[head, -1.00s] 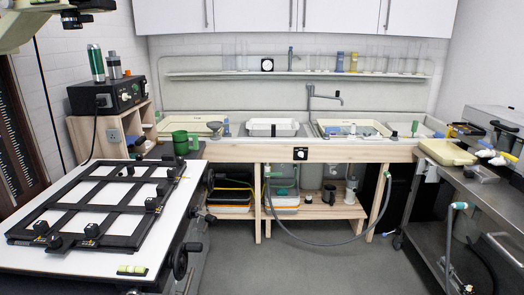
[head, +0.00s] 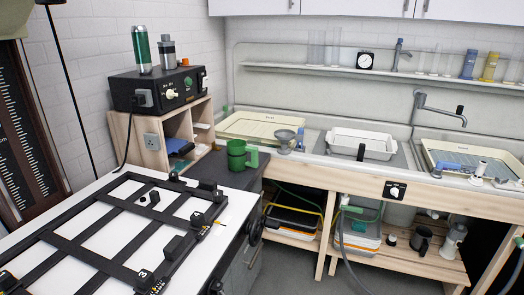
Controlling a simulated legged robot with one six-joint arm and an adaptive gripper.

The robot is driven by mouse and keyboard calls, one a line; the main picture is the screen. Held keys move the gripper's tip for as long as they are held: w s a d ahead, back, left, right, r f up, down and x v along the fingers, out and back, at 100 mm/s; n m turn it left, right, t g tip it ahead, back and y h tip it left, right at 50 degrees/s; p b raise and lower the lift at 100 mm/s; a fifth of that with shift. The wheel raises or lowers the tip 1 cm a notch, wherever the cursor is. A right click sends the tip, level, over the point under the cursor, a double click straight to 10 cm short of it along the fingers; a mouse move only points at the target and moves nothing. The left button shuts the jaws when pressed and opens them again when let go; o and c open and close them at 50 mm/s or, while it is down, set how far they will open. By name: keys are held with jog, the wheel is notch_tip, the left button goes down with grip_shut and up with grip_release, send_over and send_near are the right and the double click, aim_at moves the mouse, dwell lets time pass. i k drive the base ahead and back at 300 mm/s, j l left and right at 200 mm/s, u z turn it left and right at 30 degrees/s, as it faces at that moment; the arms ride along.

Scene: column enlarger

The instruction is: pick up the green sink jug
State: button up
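The green jug (head: 237,155) stands upright on a dark surface at the left end of the sink bench, just beyond the white enlarger baseboard. Its handle points to the right. It is fully in sight and nothing covers it. My gripper does not show in the head view.
The white baseboard with a black frame easel (head: 110,262) fills the near left. A black control box (head: 158,88) stands on a wooden shelf unit behind the jug. A cream tray (head: 262,126) and a white tray (head: 360,146) lie in the sink. Floor shows at centre bottom.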

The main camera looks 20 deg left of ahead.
aim_at(237, 151)
jog(key=i+u, duration=0.15)
jog(key=i, duration=0.35)
jog(key=i+l+u, duration=0.1)
jog(key=i, duration=0.35)
jog(key=i+l+u, duration=0.15)
jog(key=i, duration=0.35)
jog(key=i+j+u, duration=0.1)
jog(key=i+u, duration=0.45)
jog(key=u, duration=0.25)
jog(key=i+l+u, duration=0.1)
jog(key=i+u, duration=0.3)
jog(key=i+l+u, duration=0.15)
jog(key=u, duration=0.25)
jog(key=i+l+u, duration=0.35)
jog(key=u, duration=0.15)
jog(key=i, duration=0.1)
